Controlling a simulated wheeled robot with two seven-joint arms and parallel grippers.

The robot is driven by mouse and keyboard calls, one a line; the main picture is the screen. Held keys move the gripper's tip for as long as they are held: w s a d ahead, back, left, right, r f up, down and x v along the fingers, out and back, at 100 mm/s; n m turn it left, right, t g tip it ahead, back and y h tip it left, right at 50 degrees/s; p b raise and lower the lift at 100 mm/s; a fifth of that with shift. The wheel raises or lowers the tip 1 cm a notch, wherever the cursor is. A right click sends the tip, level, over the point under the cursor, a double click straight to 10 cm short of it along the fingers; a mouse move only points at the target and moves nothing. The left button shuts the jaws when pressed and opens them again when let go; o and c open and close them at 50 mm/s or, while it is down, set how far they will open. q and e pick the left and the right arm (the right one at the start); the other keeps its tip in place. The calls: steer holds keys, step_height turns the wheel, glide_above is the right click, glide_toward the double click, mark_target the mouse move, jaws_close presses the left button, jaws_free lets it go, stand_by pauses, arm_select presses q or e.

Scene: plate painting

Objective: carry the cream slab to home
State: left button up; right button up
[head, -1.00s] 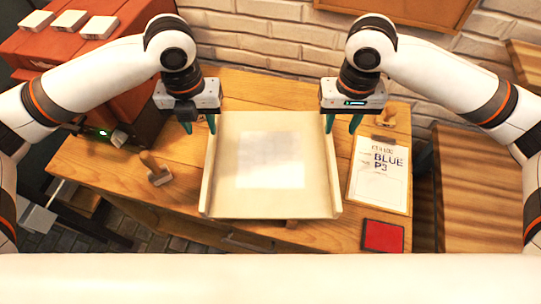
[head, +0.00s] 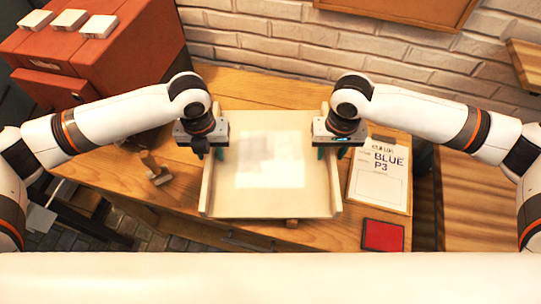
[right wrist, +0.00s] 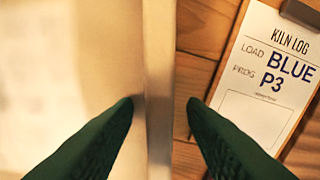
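The cream slab (head: 270,200) lies flat on the wooden table, with raised strips along its left and right sides and a paler square patch in its middle. My left gripper (head: 211,153) is at the slab's left edge, its green fingers apart; whether they touch the edge strip is hard to see. My right gripper (head: 328,153) is at the slab's right edge. In the right wrist view its fingers (right wrist: 161,103) are apart, one on each side of the slab's edge strip (right wrist: 158,80), with a visible gap on the right side.
A clipboard (head: 380,190) reading "BLUE P3" lies right of the slab, with a red pad (head: 383,236) below it. A wooden stamp (head: 156,170) stands to the left. A red cabinet (head: 110,60) with white blocks is at the back left. A brick wall (head: 270,45) closes the back.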

arm_select(q)
steer(key=shift+c, duration=0.4)
arm_select(e)
steer(key=shift+c, duration=0.4)
arm_select(q)
jaws_close()
arm_select(e)
jaws_close()
arm_select(q)
steer(key=shift+w+r, duration=0.2)
steer(key=shift+r, duration=0.05)
arm_select(e)
steer(key=shift+w+r, duration=0.2)
steer(key=shift+r, duration=0.05)
